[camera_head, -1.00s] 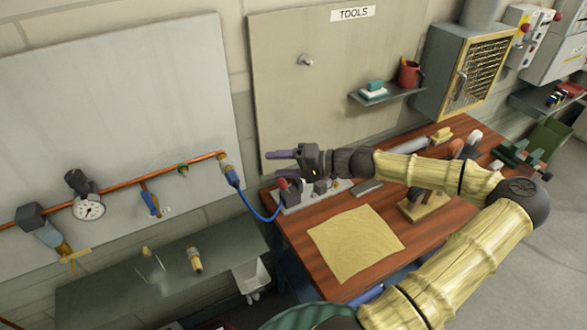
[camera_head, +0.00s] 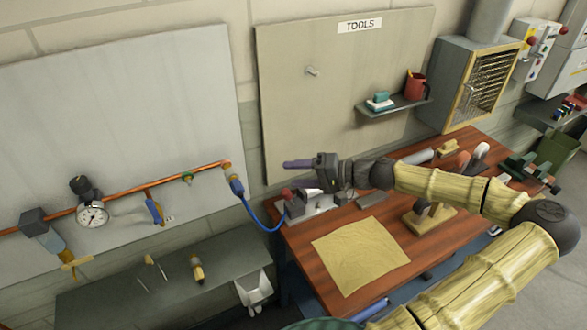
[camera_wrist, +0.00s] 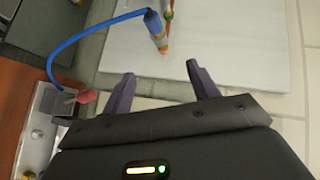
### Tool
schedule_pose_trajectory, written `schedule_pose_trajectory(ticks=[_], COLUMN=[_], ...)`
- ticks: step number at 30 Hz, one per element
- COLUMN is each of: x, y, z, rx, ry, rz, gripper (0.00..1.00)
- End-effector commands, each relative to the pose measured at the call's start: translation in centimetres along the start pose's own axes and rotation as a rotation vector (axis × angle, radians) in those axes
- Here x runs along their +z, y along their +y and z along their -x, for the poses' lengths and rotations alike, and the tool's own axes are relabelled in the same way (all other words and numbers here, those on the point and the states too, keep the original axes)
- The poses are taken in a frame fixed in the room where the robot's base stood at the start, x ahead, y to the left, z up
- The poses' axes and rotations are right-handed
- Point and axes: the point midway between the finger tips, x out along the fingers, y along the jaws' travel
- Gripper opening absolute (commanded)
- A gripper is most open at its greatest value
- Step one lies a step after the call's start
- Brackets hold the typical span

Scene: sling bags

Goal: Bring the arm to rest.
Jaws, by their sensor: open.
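My gripper (camera_head: 299,173) is out over the left back part of the wooden bench, its fingers pointing left. In the wrist view my gripper (camera_wrist: 163,88) shows two dark purple fingers spread apart with nothing between them. Beyond the fingers is the pale wall panel (camera_wrist: 245,50). My arm reaches in from the lower right of the head view, in yellow-beige covers with dark joints.
The wooden bench (camera_head: 310,262) holds a tan cloth (camera_head: 360,256) and a wooden stand (camera_head: 428,217). A blue hose (camera_head: 258,221) hangs left of my gripper by a copper pipe (camera_head: 130,190). A shelf (camera_head: 395,107) and grey cabinet (camera_head: 470,80) are behind.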

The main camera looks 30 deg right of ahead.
Motion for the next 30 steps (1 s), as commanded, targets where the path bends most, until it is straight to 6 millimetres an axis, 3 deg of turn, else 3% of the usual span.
schedule_pose_trajectory(ticks=[7,11,18,21,30], x=[0.2,1.6,8.0,10.7,16.3], y=[0.1,0.8,4.4,5.8,8.6], z=[-0.2,-2.0,-7.4,-8.6,-8.9], rx=[0.005,0.050,0.267,0.372,0.680], ry=[-0.008,-0.067,-0.298,-0.387,-0.568], rz=[-0.001,-0.006,-0.010,0.002,0.087], gripper=[0.60,0.60,0.60,0.60,0.60])
